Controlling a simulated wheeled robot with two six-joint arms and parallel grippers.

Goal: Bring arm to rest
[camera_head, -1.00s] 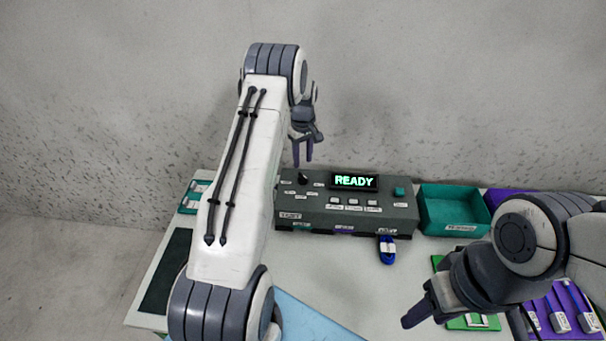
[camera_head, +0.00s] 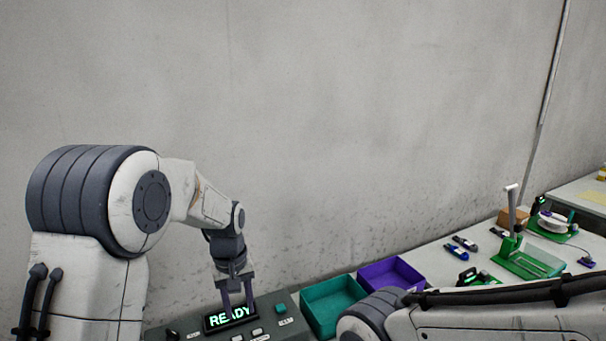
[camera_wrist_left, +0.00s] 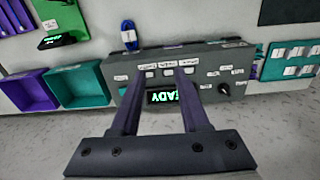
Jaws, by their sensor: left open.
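My left gripper (camera_head: 237,302) is open and empty, its fingers pointing down over the grey test box with the lit READY display (camera_head: 231,317). In the left wrist view its two fingers (camera_wrist_left: 163,76) stand apart, with the box (camera_wrist_left: 228,62) and part of the display between and behind them. I cannot tell the exact gap to the box. A blue cable piece (camera_wrist_left: 128,34) sits at the box's edge in the left wrist view. My right arm crosses the lower right of the head view; its gripper is out of view.
A teal bin (camera_head: 331,304) and a purple bin (camera_head: 391,274) stand right of the box. A wall rises behind the bench.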

